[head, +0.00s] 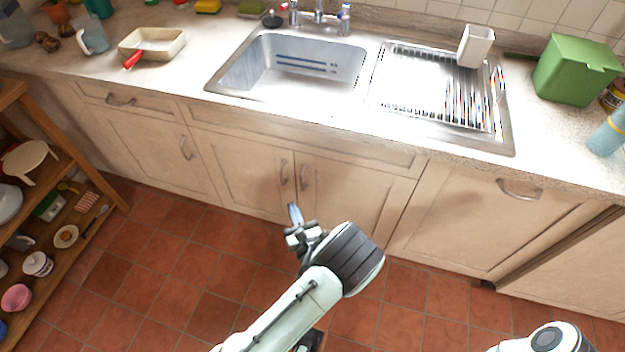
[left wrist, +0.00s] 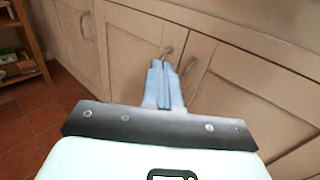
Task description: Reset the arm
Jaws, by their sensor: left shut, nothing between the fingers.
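My left gripper (head: 293,214) is shut and empty in front of the lower cabinet doors beneath the sink, near their two handles. In the left wrist view its blue fingers (left wrist: 164,84) are together, with a cabinet handle (left wrist: 167,54) showing just past the tips. I cannot tell whether the fingers touch the door. My right arm shows only as a white link at the bottom right of the head view; its gripper is out of view.
The counter holds a sink (head: 290,68), a drying rack (head: 437,85) with a white container (head: 475,46), a green bin (head: 575,70) and a cream dish (head: 152,44). A wooden shelf (head: 88,172) with crockery stands at the left. The tiled floor (head: 170,290) is clear.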

